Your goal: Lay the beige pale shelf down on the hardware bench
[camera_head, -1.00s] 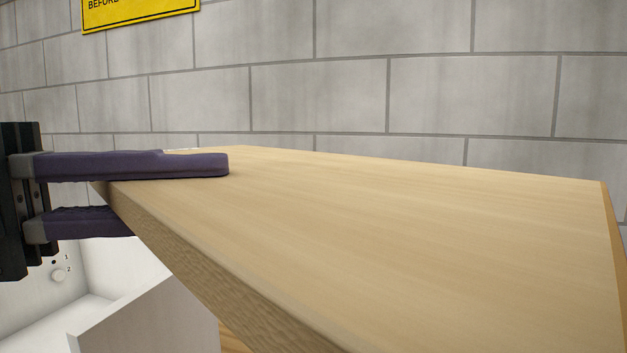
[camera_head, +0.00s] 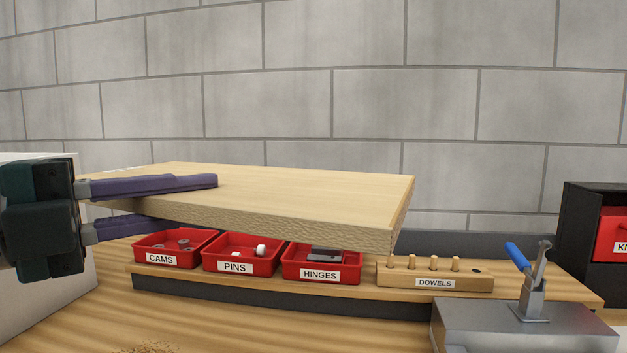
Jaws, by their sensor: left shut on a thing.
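The beige pale shelf (camera_head: 300,197) is a flat wooden board, held roughly level in the air in the middle of the view. My left gripper (camera_head: 205,203) is shut on the shelf's left end, with one purple finger above it and one below. The hardware bench (camera_head: 230,325) has a striped wood top and lies below the shelf. The shelf hides part of the bench's back. My right gripper is not in view.
A raised rack (camera_head: 370,298) on the bench holds red bins of cams (camera_head: 160,258), pins (camera_head: 237,267) and hinges (camera_head: 319,275), plus a dowel block (camera_head: 435,283). A metal clamp with a blue handle (camera_head: 517,256) stands right. A black cabinet (camera_head: 585,215) is far right.

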